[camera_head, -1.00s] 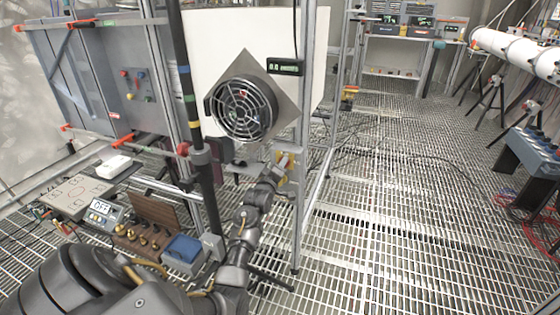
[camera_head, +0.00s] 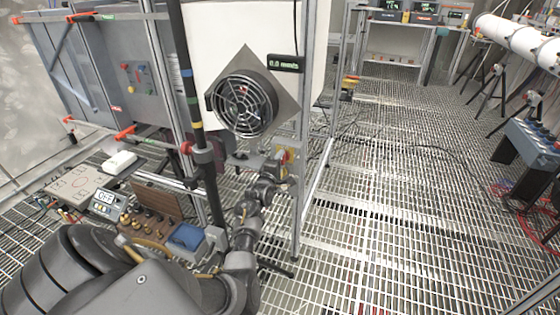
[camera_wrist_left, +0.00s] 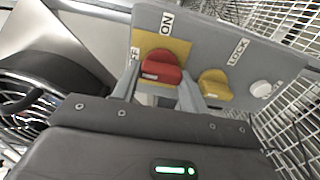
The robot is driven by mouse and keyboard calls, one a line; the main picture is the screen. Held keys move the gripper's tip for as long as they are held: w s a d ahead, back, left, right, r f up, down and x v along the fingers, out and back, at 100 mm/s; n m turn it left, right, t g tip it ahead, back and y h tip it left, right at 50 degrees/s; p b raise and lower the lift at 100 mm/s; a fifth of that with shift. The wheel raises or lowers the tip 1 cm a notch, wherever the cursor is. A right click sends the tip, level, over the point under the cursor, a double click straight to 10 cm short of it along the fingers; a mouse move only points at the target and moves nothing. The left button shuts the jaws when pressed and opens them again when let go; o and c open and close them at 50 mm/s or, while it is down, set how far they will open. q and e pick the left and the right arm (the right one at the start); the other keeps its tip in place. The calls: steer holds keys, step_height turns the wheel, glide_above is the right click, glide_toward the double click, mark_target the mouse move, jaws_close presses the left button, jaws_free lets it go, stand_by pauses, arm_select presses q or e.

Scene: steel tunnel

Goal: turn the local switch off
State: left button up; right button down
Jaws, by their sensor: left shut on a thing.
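The local switch is a red rotary knob (camera_wrist_left: 161,68) on a yellow plate (camera_wrist_left: 177,46) with OFF and ON labels, on a grey box (camera_wrist_left: 215,48). In the head view the red knob (camera_head: 287,157) shows small on the frame post below the fan. My left gripper (camera_wrist_left: 158,82) has one finger on each side of the knob and is shut on it; it also shows in the head view (camera_head: 277,169). The knob's exact pointing direction is hard to tell. My right gripper is not in view.
A yellow knob (camera_wrist_left: 215,84) and a pale round button (camera_wrist_left: 261,89) sit right of the red knob. A round fan (camera_head: 242,104) is just above left, below a small display (camera_head: 286,64). The grating floor (camera_head: 400,210) at right is open.

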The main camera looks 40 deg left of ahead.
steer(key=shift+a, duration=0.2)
arm_select(q)
steer(key=o, duration=1)
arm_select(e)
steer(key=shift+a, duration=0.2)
arm_select(q)
steer(key=v, duration=1)
steer(key=shift+s+d, duration=0.1)
steer(key=shift+s, duration=0.25)
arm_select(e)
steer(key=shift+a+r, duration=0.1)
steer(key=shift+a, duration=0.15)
